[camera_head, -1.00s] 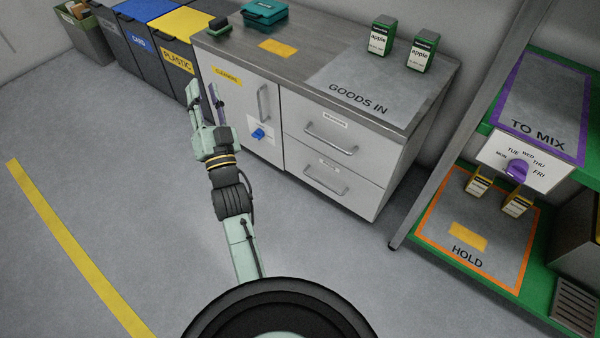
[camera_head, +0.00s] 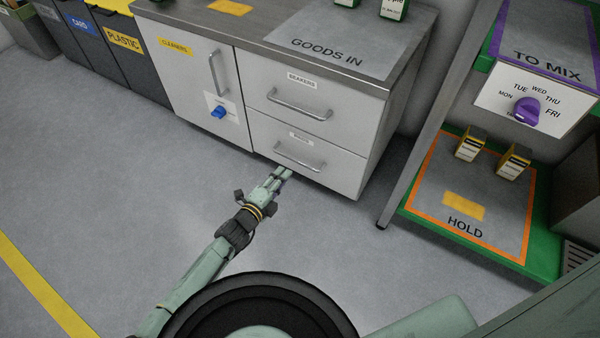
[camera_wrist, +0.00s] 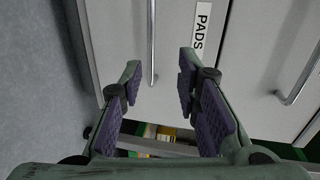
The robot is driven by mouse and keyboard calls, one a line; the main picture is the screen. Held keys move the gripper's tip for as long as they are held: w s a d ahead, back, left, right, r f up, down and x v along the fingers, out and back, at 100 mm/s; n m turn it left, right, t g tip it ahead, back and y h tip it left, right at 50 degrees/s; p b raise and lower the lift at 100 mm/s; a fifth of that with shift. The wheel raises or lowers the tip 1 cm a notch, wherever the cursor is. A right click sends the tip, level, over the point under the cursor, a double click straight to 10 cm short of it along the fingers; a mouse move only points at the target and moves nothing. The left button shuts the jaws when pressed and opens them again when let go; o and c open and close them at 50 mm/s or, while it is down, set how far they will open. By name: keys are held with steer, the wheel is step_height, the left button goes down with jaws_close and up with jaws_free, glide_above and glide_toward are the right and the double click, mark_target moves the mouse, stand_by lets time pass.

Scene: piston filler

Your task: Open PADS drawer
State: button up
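The PADS drawer (camera_head: 340,174) is the lower drawer of the grey cabinet, and its face looks flush and closed. Its PADS label (camera_wrist: 202,28) reads clearly in the wrist view but is too small in the head view. Its metal bar handle (camera_head: 300,158) runs across the drawer front; in the wrist view the handle (camera_wrist: 151,42) appears as an upright bar. My gripper (camera_head: 283,171) is low in front of this drawer, just below the handle. In the wrist view my gripper (camera_wrist: 160,60) is open, with the handle's near end appearing between the fingertips. I cannot tell the remaining depth.
The BEAKERS drawer (camera_head: 346,108) with its own handle (camera_head: 300,105) is directly above. The floor (camera_head: 130,170) in front is clear.

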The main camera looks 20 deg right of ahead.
mark_target(300, 162)
steer(key=shift+m, duration=0.3)
steer(key=x, duration=0.3)
steer(key=f+b+x, duration=0.1)
steer(key=x, duration=0.3)
steer(key=b+x, duration=0.1)
steer(key=x, duration=0.3)
steer(key=shift+d+f, duration=0.2)
jaws_close()
stand_by(0.3)
